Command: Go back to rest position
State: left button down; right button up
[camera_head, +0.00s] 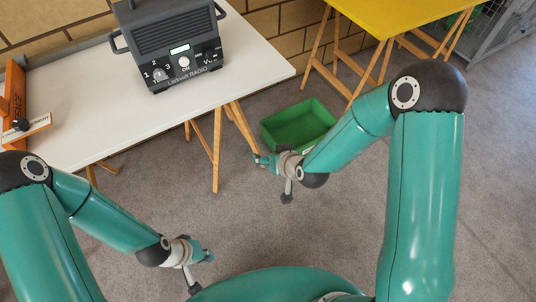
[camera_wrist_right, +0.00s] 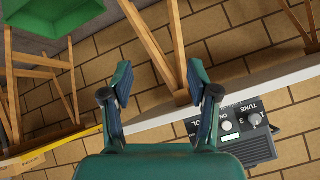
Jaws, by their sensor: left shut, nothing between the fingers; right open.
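My left gripper (camera_head: 207,257) is at the lower left of the head view, over the grey floor. It is shut and nothing shows in it. My right gripper (camera_head: 262,160) is near the middle of the head view, in front of the table's right part and left of the green bin. In the right wrist view its two fingers (camera_wrist_right: 160,78) are spread apart with nothing between them.
A dark radio (camera_head: 170,50) stands on the white table (camera_head: 85,100); it also shows in the wrist view (camera_wrist_right: 248,140). An orange object (camera_head: 14,95) stands at the table's left end. A green bin (camera_head: 298,122) sits on the floor near a yellow table (camera_head: 400,12).

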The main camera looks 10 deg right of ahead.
jog(key=s+d+f+m+g+p, duration=0.1)
jog(key=s+g+p, duration=0.3)
jog(key=s, duration=0.6)
jog(key=s+d+f+m+g+p, duration=0.1)
jog(key=s+g+p, duration=0.2)
jog(key=s+p, duration=0.3)
jog(key=s, duration=0.4)
jog(key=shift+s+f+g, duration=0.2)
jog(key=shift+f+g, duration=0.15)
jog(key=shift+g, duration=0.05)
